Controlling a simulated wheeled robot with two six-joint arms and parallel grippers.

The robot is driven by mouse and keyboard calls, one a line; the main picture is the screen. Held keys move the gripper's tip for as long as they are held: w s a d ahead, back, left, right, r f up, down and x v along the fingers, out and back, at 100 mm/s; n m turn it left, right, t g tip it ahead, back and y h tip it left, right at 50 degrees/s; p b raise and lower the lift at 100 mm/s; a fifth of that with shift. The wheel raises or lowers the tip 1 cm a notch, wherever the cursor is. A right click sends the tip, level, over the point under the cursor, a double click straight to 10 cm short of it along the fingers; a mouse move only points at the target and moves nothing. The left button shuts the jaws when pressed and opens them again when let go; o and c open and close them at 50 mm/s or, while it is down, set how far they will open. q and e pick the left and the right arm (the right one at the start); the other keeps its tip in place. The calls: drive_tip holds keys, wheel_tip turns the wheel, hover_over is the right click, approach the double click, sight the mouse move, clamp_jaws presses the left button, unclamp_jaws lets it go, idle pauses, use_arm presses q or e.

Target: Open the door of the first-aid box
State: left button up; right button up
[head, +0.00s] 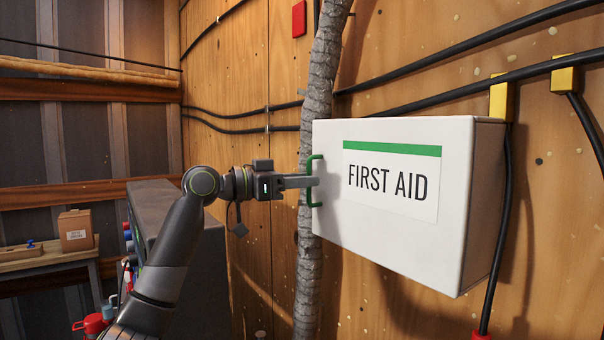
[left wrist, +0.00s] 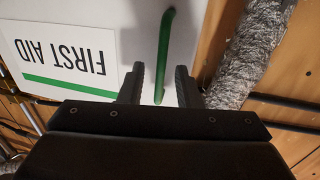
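The white first-aid box (head: 400,240) hangs on the wooden wall at the right of the head view, its door shut. A green handle (head: 313,196) stands upright at the door's left edge. My left gripper (head: 316,181) reaches in from the left at the handle. In the left wrist view the two fingers (left wrist: 160,88) are apart, and the green handle (left wrist: 165,45) runs between them with gaps on both sides. The box door (left wrist: 100,12) lies just beyond the fingertips. My right gripper is in neither view.
A grey wrapped pipe (head: 308,270) runs up the wall right behind the handle side of the box. Black cables (head: 440,97) cross the wall above. A grey cabinet (head: 155,205) and a bench with a cardboard box (head: 76,231) stand at the left.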

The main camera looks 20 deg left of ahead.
use_arm(q)
drive_tip(key=shift+w, duration=0.1)
clamp_jaws()
idle(0.5)
